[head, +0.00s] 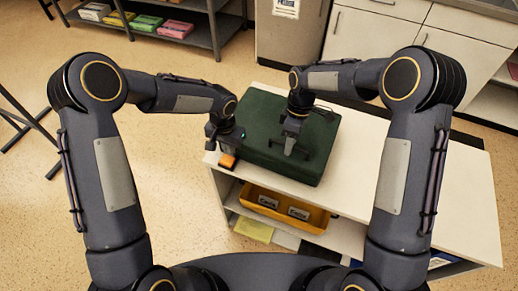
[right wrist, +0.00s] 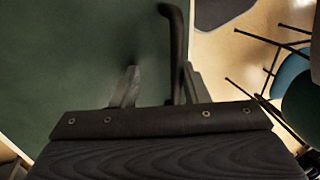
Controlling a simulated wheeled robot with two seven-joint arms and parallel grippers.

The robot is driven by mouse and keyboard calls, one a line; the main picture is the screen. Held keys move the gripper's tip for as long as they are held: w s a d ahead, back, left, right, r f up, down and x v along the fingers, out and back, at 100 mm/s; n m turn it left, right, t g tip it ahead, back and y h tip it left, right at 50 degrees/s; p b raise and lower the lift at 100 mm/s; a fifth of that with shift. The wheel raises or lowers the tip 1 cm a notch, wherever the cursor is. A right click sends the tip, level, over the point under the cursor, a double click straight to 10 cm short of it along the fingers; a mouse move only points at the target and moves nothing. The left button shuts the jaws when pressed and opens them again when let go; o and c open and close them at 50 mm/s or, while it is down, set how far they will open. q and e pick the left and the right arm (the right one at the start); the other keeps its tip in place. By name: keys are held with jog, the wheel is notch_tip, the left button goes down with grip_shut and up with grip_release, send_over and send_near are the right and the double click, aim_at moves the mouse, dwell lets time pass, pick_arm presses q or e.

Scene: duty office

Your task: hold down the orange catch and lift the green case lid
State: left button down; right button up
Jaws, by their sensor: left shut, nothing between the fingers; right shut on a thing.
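The green case (head: 262,112) lies on the white counter, and its lid looks shut. The orange catch (head: 227,161) shows at its left front corner. My left gripper (head: 228,146) is shut and empty, fingers down, right over the catch; I cannot tell whether it presses on it. My right gripper (head: 291,147) is over the lid. The handle's lower end is hidden behind the gripper body.
The white counter (head: 440,185) is clear to the right of the case. A yellow tray (head: 283,209) with small grey items sits on the shelf below. A dark shelf with coloured stacks (head: 175,29) and white cabinets (head: 366,38) stand behind. A chair (right wrist: 296,105) shows in the right wrist view.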

pick_arm(q)
jog(key=shift+s, duration=0.1)
pick_arm(e)
jog(key=shift+s+f, duration=0.25)
jog(key=shift+f, duration=0.05)
grip_shut()
jog(key=shift+w+d, duration=0.1)
jog(key=shift+w, duration=0.05)
pick_arm(q)
jog(key=shift+f, duration=0.1)
jog(key=shift+f, duration=0.45)
pick_arm(e)
jog(key=shift+w+r, duration=0.1)
jog(key=shift+w, duration=0.1)
